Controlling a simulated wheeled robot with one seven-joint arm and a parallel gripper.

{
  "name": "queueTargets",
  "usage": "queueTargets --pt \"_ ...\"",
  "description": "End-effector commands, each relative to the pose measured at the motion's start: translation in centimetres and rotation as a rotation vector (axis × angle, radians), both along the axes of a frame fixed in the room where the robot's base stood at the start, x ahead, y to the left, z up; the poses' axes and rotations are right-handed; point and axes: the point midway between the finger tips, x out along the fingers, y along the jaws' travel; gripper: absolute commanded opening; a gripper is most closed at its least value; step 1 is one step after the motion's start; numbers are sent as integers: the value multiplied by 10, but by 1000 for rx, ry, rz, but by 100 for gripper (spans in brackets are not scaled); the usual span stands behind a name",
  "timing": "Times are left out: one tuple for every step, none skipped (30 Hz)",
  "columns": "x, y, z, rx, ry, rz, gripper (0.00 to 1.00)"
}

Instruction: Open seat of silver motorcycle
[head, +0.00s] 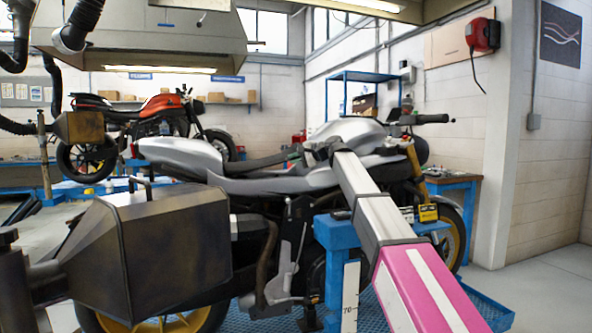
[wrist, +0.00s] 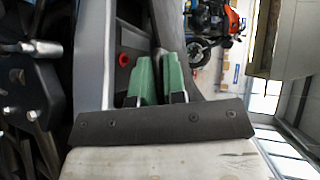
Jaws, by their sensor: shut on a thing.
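The silver motorcycle (head: 180,153) stands across the middle of the head view, with its tail to the left and its tank (head: 350,131) to the right. Its dark seat (head: 258,163) lies between them. My gripper (head: 293,154) is at the tank end of the seat, and its green fingertips (wrist: 158,78) show in the wrist view. They are shut on the dark seat (wrist: 168,25). A silver side panel (wrist: 94,55) and a dark recess with a round red part (wrist: 124,59) are beside the fingers. The seat's exact tilt is hard to tell.
A dark metal box-shaped hood (head: 150,250) on a pipe hides the rear wheel area. A blue lift (head: 340,232) stands under the motorcycle. An orange motorcycle (head: 163,105) is behind at left. Open floor (head: 540,280) shows at right.

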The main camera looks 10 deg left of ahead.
Motion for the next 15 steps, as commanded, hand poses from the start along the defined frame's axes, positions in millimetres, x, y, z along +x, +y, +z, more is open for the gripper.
queueTargets --pt "0 4 15 -36 -26 2 0" --pt "-1 6 21 -58 -41 3 0" --pt "-3 8 31 -88 -60 2 0" --pt "-4 11 38 -111 -74 2 0" --pt "-6 13 45 -134 -88 2 0" --pt "-8 17 55 -166 -107 3 0" --pt "-10 20 61 -190 -123 2 0" --pt "-12 23 68 -214 -138 3 0" --pt "-15 27 78 -247 -157 3 0" --pt "-17 31 84 -271 -172 3 0" --pt "-19 35 91 -294 -187 3 0" --pt "-22 40 99 -327 -207 4 0" --pt "-25 43 105 -352 -221 3 0" --pt "-27 48 111 -375 -237 3 0" --pt "-31 54 120 -409 -257 3 0"
